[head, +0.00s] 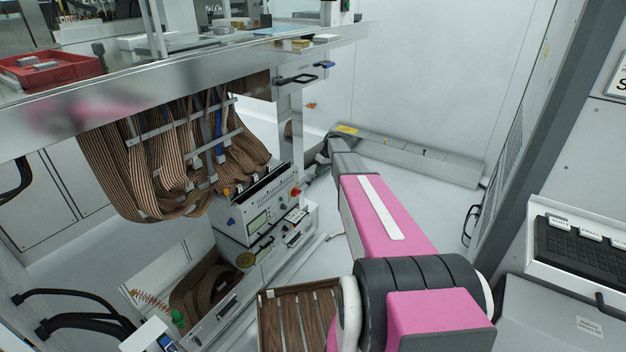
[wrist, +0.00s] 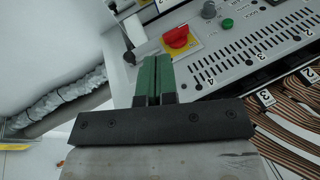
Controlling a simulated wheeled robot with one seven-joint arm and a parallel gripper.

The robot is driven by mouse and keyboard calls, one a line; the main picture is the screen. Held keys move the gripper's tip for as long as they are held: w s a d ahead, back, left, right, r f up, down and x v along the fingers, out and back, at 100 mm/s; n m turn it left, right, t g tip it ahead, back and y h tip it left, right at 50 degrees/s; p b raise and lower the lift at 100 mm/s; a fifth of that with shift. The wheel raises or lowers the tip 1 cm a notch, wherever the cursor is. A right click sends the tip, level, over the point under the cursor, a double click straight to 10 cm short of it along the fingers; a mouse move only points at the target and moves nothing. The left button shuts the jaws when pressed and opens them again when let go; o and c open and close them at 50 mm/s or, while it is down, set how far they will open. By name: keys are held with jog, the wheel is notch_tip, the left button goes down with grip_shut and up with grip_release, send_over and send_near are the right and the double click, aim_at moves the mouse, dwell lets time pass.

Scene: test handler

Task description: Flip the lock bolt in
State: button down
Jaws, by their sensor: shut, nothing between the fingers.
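My gripper (wrist: 154,66) shows in the wrist view with its two green fingers together and nothing between them. The fingertips appear just left of a red rotary knob (wrist: 177,37) on a yellow plate; I cannot tell if they touch it. I cannot make out a part that is clearly the lock bolt, and the red knob may or may not be it. In the head view the red knob (head: 296,192) sits on the front of a grey instrument box (head: 262,212) under the bench. The end of my arm is beside that box, and my fingers are too small to make out there.
Striped ribbon cables (head: 165,165) hang from the metal bench (head: 170,85) near the box. A numbered panel (wrist: 245,55) with a green button (wrist: 227,23) lies right of my fingers. A wooden slatted crate (head: 298,318) stands on the floor. Floor right of the box is mostly clear.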

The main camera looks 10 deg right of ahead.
aim_at(308, 183)
jog(key=w+d+n, duration=0.1)
jog(key=w+d, duration=0.2)
jog(key=w, duration=0.4)
jog(key=w+d+f+n+y, duration=0.1)
jog(key=w+d, duration=0.2)
jog(key=w, duration=0.4)
jog(key=shift+w+d+n, duration=0.25)
jog(key=shift+n, duration=0.05)
jog(key=shift+f, duration=0.1)
jog(key=s+a+r+x, duration=0.1)
jog(key=s+x, duration=0.1)
jog(key=x, duration=1)
jog(key=shift+a+f, duration=0.35)
jog(key=shift+a, duration=0.2)
jog(key=shift+s, duration=0.15)
